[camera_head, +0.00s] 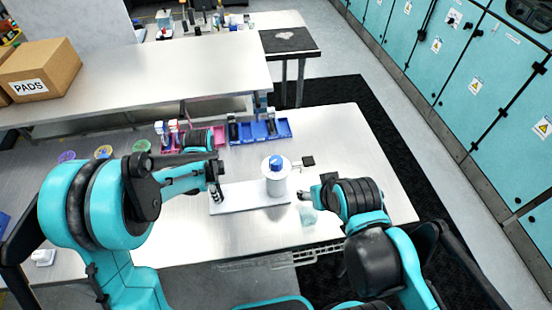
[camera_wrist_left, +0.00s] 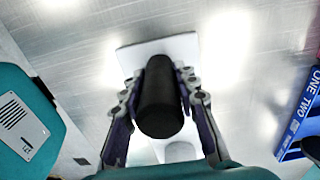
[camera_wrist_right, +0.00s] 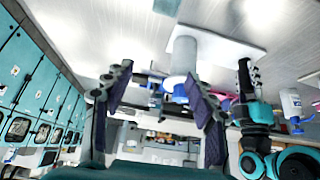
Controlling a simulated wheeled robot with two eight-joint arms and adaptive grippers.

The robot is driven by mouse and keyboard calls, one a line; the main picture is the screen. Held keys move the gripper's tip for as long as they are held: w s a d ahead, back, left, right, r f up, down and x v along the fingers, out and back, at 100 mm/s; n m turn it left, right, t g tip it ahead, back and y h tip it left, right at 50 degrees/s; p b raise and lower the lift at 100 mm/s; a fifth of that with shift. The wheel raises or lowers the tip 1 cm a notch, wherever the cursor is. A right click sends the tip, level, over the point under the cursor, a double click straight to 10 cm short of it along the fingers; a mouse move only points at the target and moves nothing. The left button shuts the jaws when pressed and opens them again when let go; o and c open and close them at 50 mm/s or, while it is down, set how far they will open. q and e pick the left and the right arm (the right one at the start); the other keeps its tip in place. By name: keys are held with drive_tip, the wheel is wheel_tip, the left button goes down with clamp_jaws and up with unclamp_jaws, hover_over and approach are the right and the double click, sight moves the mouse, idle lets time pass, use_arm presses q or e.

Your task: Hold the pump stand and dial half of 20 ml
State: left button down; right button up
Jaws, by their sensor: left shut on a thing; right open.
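The pump stand has a flat white base (camera_head: 243,196) and a white round body with a blue dial (camera_head: 277,162) on top. It stands near the front of the metal table. My left gripper (camera_head: 214,186) is at the base's left end. In the left wrist view it (camera_wrist_left: 160,100) is shut on the stand's dark upright post (camera_wrist_left: 158,98). My right gripper (camera_head: 304,195) is to the right of the white body, apart from it. In the right wrist view it (camera_wrist_right: 155,90) is open and empty, with the white body (camera_wrist_right: 183,55) and its blue part beyond the fingers.
A small translucent cup (camera_head: 308,217) stands close to my right gripper. A black square (camera_head: 307,160) lies right of the dial. A blue tray (camera_head: 283,128) and a pink tray (camera_head: 172,150) sit behind. The table's right side (camera_head: 360,150) is clear.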

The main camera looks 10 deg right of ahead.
drive_tip(key=w+a+r+n+g, duration=0.35)
drive_tip(key=w+r, duration=0.25)
drive_tip(key=w, duration=0.2)
drive_tip(key=r+n+g, duration=0.1)
drive_tip(key=n+g, duration=0.2)
drive_tip(key=n, duration=0.2)
hover_over(276, 160)
wheel_tip(276, 160, down, 12)
drive_tip(key=c, duration=1.2)
